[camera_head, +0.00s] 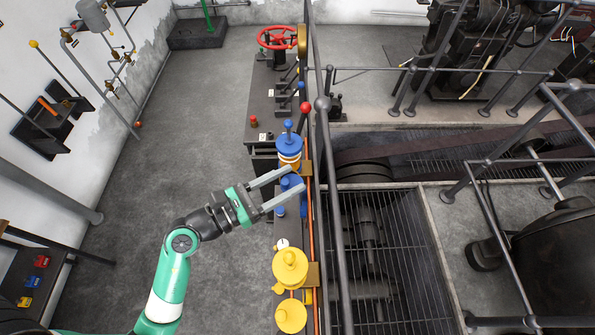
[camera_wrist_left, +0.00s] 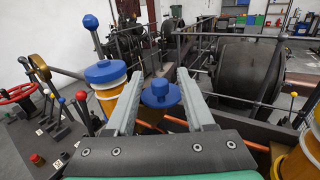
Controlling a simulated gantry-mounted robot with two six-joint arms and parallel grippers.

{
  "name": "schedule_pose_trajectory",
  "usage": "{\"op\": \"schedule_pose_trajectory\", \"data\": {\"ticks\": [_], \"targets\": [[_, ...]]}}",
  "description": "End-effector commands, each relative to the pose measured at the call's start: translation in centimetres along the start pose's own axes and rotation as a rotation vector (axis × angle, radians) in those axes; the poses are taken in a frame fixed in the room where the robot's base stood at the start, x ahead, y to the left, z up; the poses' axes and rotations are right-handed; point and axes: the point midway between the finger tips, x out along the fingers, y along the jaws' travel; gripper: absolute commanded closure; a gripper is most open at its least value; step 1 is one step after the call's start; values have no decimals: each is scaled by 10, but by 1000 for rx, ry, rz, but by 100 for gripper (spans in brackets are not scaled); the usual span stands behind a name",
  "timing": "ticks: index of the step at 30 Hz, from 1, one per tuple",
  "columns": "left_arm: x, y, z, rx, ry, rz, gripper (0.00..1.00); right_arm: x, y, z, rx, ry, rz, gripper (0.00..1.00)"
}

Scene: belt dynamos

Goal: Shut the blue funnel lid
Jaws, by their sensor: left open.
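A blue lid with a round knob (camera_wrist_left: 160,93) shows between my left gripper's fingers in the left wrist view. In the head view this blue part (camera_head: 289,182) is partly hidden by the fingers. Beside it stands a banded funnel with a blue top (camera_head: 289,147) and a blue ball-ended handle; it also shows in the left wrist view (camera_wrist_left: 105,72). My left gripper (camera_head: 296,179) is open, with its fingers reaching over the blue lid. I cannot tell whether they touch it, or how far the lid is open. My right gripper is not in view.
Yellow funnel parts (camera_head: 290,267) stand nearer on the same bench. A red handwheel (camera_head: 277,38) and several ball-topped levers are at its far end. A dark railing (camera_head: 330,200) runs along the bench's right side. The grey floor (camera_head: 190,120) to the left is clear.

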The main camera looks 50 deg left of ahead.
Motion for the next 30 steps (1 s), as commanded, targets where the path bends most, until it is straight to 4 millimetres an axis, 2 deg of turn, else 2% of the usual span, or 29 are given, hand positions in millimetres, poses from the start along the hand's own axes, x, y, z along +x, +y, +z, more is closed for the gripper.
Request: {"op": "schedule_pose_trajectory", "data": {"ticks": [3, 6, 14, 15, 24, 30], "targets": [[19, 0, 0, 1, 1, -3, 46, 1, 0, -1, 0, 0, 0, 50], [27, 0, 0, 0, 0, 0, 46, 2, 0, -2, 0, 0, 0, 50], [30, 0, 0, -1, 1, 0, 46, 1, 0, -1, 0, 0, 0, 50], [30, 0, 0, -1, 1, 1, 48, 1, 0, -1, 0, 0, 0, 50], [30, 0, 0, 0, 1, 1, 100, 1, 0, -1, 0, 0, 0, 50], [29, 0, 0, 0, 1, 1, 100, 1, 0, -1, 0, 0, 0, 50]]}}
